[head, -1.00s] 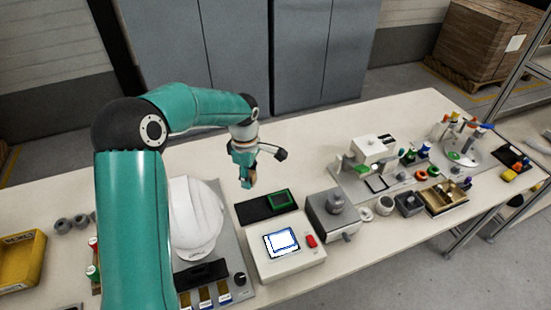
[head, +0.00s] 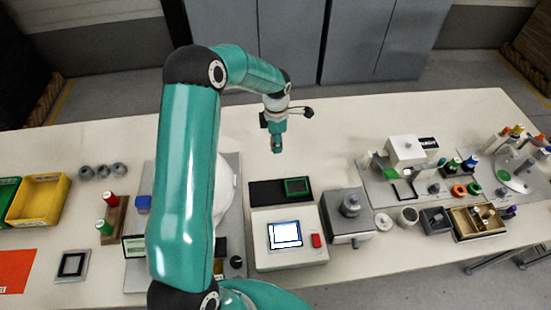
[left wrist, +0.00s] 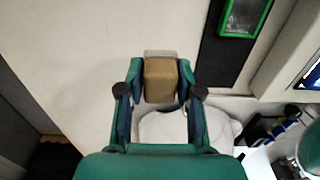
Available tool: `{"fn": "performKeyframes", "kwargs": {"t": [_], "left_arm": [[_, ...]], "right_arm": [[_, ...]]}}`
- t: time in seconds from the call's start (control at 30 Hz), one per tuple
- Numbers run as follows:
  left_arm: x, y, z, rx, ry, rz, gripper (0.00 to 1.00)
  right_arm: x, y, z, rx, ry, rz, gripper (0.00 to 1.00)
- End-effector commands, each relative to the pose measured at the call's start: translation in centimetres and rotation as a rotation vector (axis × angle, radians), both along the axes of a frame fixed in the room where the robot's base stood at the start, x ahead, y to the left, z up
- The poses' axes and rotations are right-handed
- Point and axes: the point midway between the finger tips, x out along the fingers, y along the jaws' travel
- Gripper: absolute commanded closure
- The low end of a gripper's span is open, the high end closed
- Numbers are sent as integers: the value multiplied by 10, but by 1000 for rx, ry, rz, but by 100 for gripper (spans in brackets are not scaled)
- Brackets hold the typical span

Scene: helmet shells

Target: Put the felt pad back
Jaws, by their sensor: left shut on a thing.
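My left gripper (head: 277,146) is above the bare bench behind the black mat in the head view. In the left wrist view my left gripper (left wrist: 160,80) is shut on a tan-brown block (left wrist: 160,82), which looks like the felt pad. The block fills the space between the two fingers. The white helmet shell (left wrist: 183,126) lies below the gripper in the wrist view; in the head view my arm hides most of the white shell (head: 224,190).
The black mat (head: 262,197) holds a green-framed piece (head: 297,187), behind a white screen unit (head: 262,252). A grey device (head: 345,228) stands right of it. Yellow bin (head: 42,203) and small bottles are left; a crowded fixture plate (head: 384,196) is right. The bench behind the mat is clear.

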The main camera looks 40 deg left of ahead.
Motion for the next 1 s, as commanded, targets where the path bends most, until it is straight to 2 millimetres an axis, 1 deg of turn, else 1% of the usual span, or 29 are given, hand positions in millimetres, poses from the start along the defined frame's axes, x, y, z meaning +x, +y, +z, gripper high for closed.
{"fn": "performKeyframes", "kwargs": {"t": [0.03, 0.1, 0.2, 0.37, 0.6, 0.7, 0.9, 1.0], "left_arm": [[0, 0, -18, -1, 2, -1, 98], [0, -1, -29, -1, 2, -3, 98], [2, -1, -38, 0, 0, -3, 98], [2, -1, -46, 0, 0, -3, 98], [2, -2, -79, 0, 2, -6, 98], [2, -2, -84, 1, -1, -6, 98], [3, -2, -83, 1, -1, -6, 98], [3, -2, -85, 1, -1, -6, 98]], "right_arm": [[0, 0, -10, 0, 0, 0, 60], [0, 0, -14, 0, 0, 0, 60], [0, 0, -17, 0, 0, 0, 60], [0, 0, -19, 0, 0, 0, 60], [0, 0, -31, 0, 0, 0, 60], [0, 0, -32, 0, 0, 0, 60], [0, 0, -31, 0, 0, 0, 60], [0, 0, -34, 0, 0, 0, 60]]}}
